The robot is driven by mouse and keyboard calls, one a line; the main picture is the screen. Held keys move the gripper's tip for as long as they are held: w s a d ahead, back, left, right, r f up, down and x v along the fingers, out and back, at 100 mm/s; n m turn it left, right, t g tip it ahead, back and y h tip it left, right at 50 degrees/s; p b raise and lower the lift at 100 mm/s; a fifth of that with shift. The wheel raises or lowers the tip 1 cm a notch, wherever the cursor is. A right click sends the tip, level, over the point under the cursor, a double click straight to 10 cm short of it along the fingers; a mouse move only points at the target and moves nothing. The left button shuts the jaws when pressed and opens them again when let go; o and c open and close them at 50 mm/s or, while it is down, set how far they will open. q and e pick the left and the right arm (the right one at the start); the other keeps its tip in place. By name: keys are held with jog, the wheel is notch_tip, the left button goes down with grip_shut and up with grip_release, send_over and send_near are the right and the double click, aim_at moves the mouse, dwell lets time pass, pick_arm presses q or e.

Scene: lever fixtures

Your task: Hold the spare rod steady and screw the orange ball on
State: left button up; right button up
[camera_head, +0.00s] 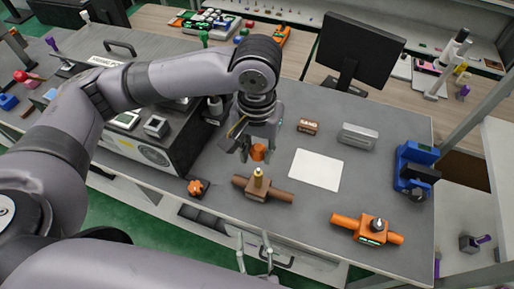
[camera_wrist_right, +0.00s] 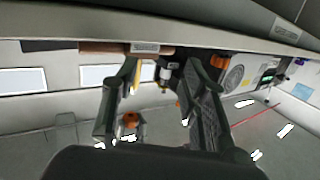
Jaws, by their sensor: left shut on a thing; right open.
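My left gripper (camera_head: 246,144) hangs over the bench, shut on a small orange piece, which looks like the orange ball (camera_head: 258,153). The piece shows just at its fingertips, partly covered by them. Below it, a brass-coloured upright rod (camera_head: 259,176) stands on a brown fixture (camera_head: 256,191) with a horizontal bar. The ball appears above the rod and apart from it. My right gripper (camera_head: 255,256) is open and empty in front of the bench's front edge. In the right wrist view its fingers (camera_wrist_right: 165,112) are spread, and the brown fixture's bar (camera_wrist_right: 112,47) shows beyond them.
An orange fixture (camera_head: 345,221) with a black knob stands at the right front. A dark-and-orange knob (camera_head: 196,188) sits near the front edge. A white sheet (camera_head: 316,170), a blue device (camera_head: 411,170) and a monitor (camera_head: 357,52) stand further right and back. A grey machine (camera_head: 152,153) is left.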

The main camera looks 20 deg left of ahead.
jog(key=t+h, duration=0.1)
jog(key=t, duration=0.1)
send_near(259, 183)
jog(key=shift+m, duration=0.4)
jog(key=x, duration=0.9)
jog(key=shift+w+a, duration=0.15)
jog(key=shift+a, duration=0.05)
grip_shut()
dwell(1.1)
